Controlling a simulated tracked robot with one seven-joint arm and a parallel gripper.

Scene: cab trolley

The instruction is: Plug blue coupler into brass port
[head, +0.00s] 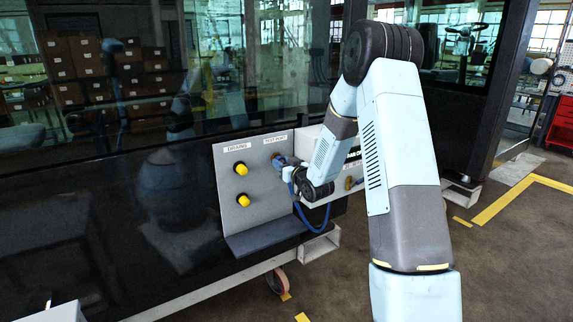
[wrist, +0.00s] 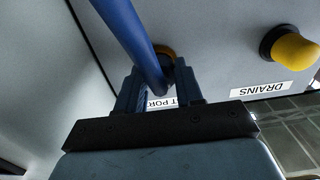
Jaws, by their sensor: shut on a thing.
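The grey upright panel (head: 228,195) carries the brass port (head: 275,155) under the TEST PORT label. My gripper (head: 284,163) is right at the port and is shut on the blue coupler (head: 281,160). In the wrist view the gripper fingers (wrist: 158,76) close around the coupler, and the brass rim (wrist: 165,50) shows just beyond them. The blue hose (wrist: 128,30) crosses in front and hides most of the coupler. In the head view the hose (head: 311,226) loops down below the gripper. I cannot tell whether the coupler is inside the port or only against it.
Two yellow-capped drains (head: 242,169) sit left of the port; one also shows in the wrist view (wrist: 294,50). A dark shelf (head: 262,238) juts out below the panel. Dark glass lies behind.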

